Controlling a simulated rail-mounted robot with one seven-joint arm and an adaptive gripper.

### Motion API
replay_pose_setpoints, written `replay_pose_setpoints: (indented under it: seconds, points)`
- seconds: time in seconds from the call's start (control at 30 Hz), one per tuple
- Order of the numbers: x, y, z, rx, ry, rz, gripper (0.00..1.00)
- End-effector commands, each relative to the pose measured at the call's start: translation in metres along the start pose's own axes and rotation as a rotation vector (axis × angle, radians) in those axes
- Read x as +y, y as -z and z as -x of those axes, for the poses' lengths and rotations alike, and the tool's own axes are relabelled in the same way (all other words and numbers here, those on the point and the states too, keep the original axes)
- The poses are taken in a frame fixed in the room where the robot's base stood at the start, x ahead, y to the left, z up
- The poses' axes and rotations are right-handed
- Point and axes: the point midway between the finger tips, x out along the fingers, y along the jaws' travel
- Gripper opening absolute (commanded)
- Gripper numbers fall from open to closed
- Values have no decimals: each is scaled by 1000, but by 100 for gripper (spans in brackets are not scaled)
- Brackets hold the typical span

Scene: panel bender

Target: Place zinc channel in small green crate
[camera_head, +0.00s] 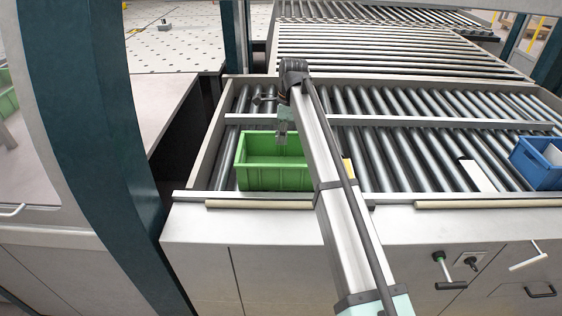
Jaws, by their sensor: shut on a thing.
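The small green crate (273,178) stands on the roller table in the middle of the picture, open side up. My gripper (283,130) is over the back part of the crate, pointing down. It is shut on a small grey piece, which looks like the zinc channel (281,139). The piece is tiny here, and my gripper hides part of it. I cannot tell whether it is above the crate's rim or just inside. My arm crosses in front of the crate's right end.
A blue crate (535,168) with something pale in it stands at the right. A flat white strip (477,176) lies on the rollers left of it. A yellowish piece (348,171) shows just right of my arm. A dark teal post (85,120) stands at the left.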

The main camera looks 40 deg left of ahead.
Motion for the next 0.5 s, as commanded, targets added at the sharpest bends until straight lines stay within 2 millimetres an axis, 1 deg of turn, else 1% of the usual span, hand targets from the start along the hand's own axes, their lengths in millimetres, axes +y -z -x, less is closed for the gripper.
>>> replay_pose_setpoints:
  seconds: [0.1,0.2,0.3,0.4,0.5]
  points:
    - [2,5,-28,1,-4,-1,0]
    - [2,8,-49,1,-3,-1,0]
    - [1,11,-66,1,-2,0,0]
    - [1,12,-77,0,-1,0,0]
    - [0,13,-82,0,0,0,0]
